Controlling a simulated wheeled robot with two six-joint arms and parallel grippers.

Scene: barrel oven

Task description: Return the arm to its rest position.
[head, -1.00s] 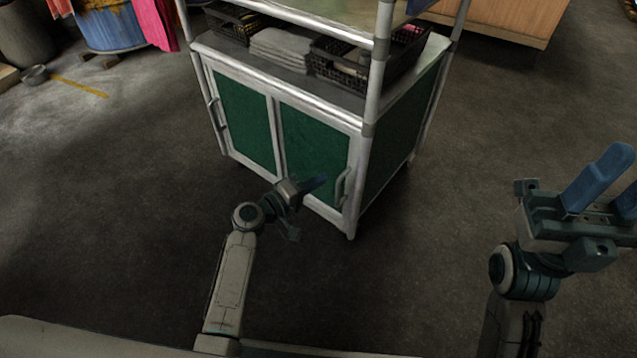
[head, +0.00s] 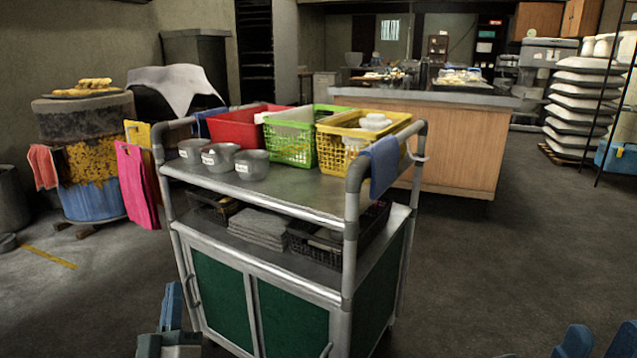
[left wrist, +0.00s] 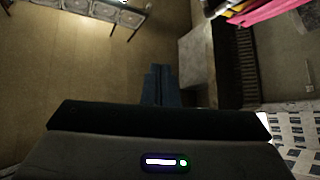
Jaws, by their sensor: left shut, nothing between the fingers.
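My right gripper (head: 600,342) shows only as blue fingertips at the bottom right edge, apart and empty.
A metal cart (head: 270,188) with green doors stands just ahead, bearing several pots and baskets. A barrel oven (head: 88,155) with cloths stands at the left. A wooden counter (head: 452,150) is behind. The floor at right (head: 510,265) is clear.

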